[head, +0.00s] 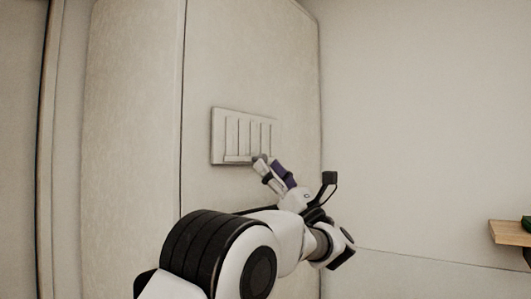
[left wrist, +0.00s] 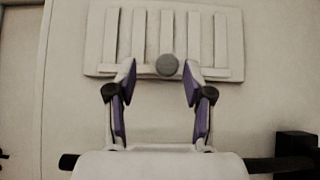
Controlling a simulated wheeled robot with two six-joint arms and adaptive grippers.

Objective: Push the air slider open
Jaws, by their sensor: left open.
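The air slider is a pale slatted vent panel (head: 231,135) on the upright cream wall, with several vertical slats. It also shows in the left wrist view (left wrist: 100,42), across the top. A round grey knob (left wrist: 167,65) sits at the panel's lower edge, and part of it shows in the head view (head: 259,157). My left gripper (head: 265,168) is at the panel's lower right, by the knob. In the left wrist view its open fingers (left wrist: 161,72) stand on either side of the knob, with a gap on both sides. My right gripper is not in view.
A wooden shelf or table edge (head: 510,233) with a dark green thing on it is at the far right. A dark box-like object (left wrist: 296,150) stands at the lower right in the left wrist view. The wall around the panel is bare.

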